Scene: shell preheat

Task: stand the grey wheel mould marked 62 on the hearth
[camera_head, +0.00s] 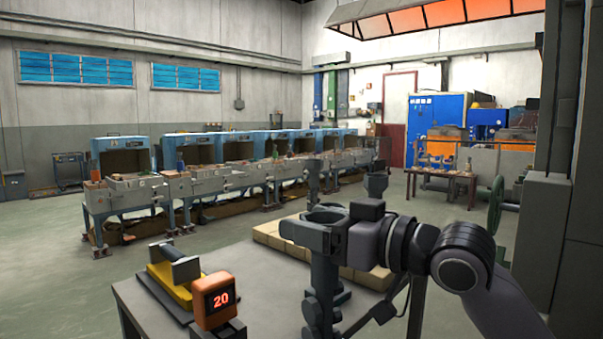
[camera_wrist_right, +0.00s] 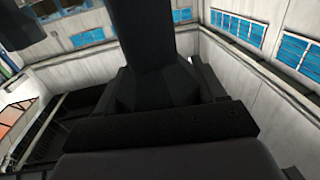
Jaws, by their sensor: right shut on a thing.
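My right arm reaches in from the lower right in the head view. Its gripper (camera_head: 326,226) is above the table (camera_head: 240,262), in front of the pale brick slab (camera_head: 270,236) that looks like the hearth. The gripper is shut on a dark grey thing, whose outline merges with the dark gripper parts. I cannot make out a 62 or a clear wheel shape. In the right wrist view, dark shapes (camera_wrist_right: 165,115) fill the middle, and I cannot separate gripper from load. My left gripper is not in view.
A yellow block with a grey bar (camera_head: 178,268) lies on a dark base at the table's left. An orange display reading 20 (camera_head: 214,298) stands in front of it. The table between these and my arm is bare. A row of furnace benches (camera_head: 125,190) stands behind.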

